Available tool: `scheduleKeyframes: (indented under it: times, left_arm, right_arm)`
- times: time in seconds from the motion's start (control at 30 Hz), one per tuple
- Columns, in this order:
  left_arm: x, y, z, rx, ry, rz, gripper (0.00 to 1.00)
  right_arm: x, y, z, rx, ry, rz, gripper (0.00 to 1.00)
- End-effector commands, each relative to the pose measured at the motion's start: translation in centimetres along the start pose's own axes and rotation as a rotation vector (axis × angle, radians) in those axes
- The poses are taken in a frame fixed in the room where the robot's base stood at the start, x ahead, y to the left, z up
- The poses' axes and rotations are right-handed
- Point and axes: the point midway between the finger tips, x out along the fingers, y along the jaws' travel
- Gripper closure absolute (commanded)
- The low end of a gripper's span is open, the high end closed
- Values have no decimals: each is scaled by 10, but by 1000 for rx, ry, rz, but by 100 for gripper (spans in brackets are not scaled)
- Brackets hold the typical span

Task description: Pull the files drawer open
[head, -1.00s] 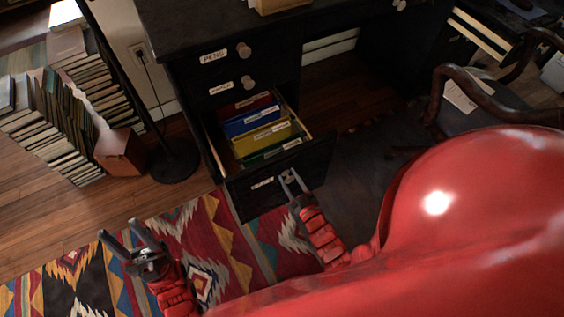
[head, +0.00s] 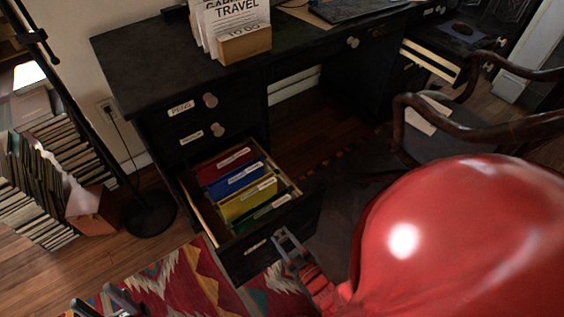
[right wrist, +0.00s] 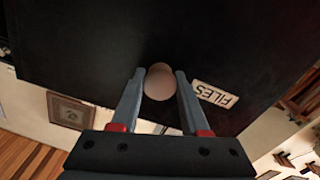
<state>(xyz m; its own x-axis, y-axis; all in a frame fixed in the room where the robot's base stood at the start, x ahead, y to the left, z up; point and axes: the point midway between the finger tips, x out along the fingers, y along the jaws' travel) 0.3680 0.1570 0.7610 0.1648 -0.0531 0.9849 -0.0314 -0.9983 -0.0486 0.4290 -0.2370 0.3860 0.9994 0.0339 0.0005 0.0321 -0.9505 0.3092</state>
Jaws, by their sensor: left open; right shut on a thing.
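The files drawer (head: 262,250) is the bottom drawer of the black desk and stands pulled out. Inside it are red, blue, yellow and green folders (head: 247,199). In the right wrist view its black front (right wrist: 100,50) carries a FILES label (right wrist: 215,95) and a round knob (right wrist: 159,82). My right gripper (head: 284,240) is at the drawer front, and in the right wrist view its fingers (right wrist: 160,100) are shut on the knob. My left gripper (head: 95,300) is open and empty over the rug at the lower left, partly cut off by the frame edge.
The black desk (head: 150,50) has two shut drawers above, one labelled PENS. A lamp base (head: 149,215) and a stack of books (head: 50,170) stand at the left. A wooden chair (head: 450,120) is at the right. A patterned rug (head: 180,275) lies in front.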

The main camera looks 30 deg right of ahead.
Motion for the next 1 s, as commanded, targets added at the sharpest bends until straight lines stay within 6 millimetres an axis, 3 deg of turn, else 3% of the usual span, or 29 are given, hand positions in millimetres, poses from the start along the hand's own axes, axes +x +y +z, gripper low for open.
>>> scheduleKeyframes:
  times: [0.1,0.13,0.3,0.67,0.77,1.0]
  left_arm:
    - [0,0,0,0,0,0,50]
    - [0,0,0,0,0,0,50]
    - [0,0,0,0,0,0,50]
    - [1,0,0,0,0,0,50]
    - [3,0,0,0,0,0,50]
    - [10,0,-2,0,0,0,50]
  right_arm:
    - [0,0,1,-1,-2,-1,100]
    - [0,0,1,-1,-2,-1,51]
    - [0,0,1,0,-1,-1,25]
    - [-6,0,0,0,-2,-1,25]
    - [-21,0,0,1,-3,-1,25]
    - [-82,0,1,2,-10,-1,25]
